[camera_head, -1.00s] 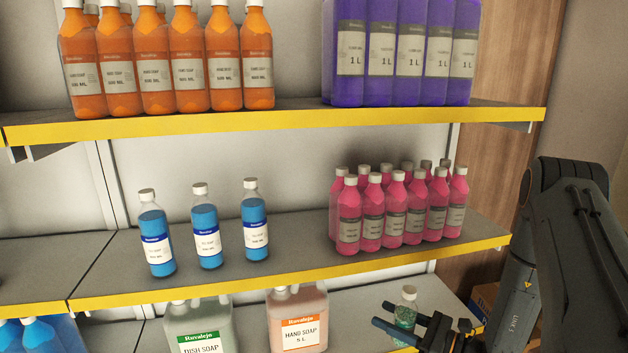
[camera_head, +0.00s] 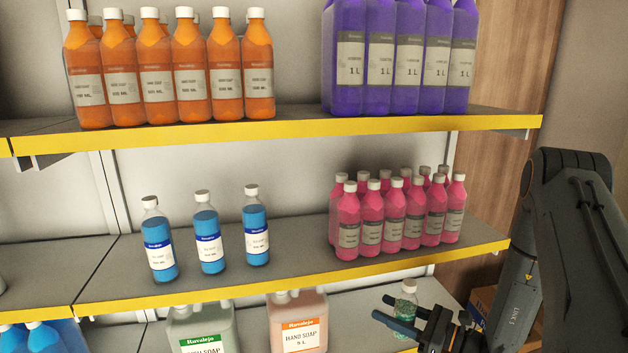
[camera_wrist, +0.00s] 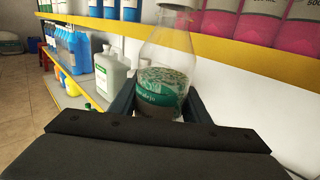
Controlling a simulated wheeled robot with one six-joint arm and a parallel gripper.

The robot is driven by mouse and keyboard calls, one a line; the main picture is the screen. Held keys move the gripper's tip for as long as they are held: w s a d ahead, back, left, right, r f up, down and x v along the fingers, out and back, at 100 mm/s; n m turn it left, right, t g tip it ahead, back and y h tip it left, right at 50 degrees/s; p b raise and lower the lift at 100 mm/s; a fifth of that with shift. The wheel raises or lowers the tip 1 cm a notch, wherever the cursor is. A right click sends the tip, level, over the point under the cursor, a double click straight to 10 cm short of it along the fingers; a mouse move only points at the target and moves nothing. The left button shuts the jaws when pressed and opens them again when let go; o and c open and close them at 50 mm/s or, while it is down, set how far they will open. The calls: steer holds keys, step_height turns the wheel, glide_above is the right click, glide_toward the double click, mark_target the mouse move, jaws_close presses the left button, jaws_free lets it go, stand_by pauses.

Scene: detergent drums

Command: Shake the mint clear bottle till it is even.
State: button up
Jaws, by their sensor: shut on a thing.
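The mint clear bottle (camera_head: 406,308) is small, with a pale cap and clear upper walls, at the lower right of the head view. In the wrist view the bottle (camera_wrist: 165,85) stands between the fingers, its upper part clear and empty. A green, speckled, foamy-looking band lies above a darker band low in it; a label may be part of this. My gripper (camera_head: 405,318) is shut on the bottle, in front of the lower shelf. The bottle's lower part is hidden by the gripper.
The middle shelf (camera_head: 300,283) with its yellow edge holds blue bottles (camera_head: 209,243) and pink bottles (camera_head: 396,220), close above my gripper. Large soap jugs (camera_head: 297,325) stand left of it on the lower shelf. A cardboard box (camera_head: 483,300) is at the right.

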step_height(320, 180, up, 11)
steer(key=p, duration=0.2)
step_height(320, 180, down, 7)
stand_by(2.1)
stand_by(0.7)
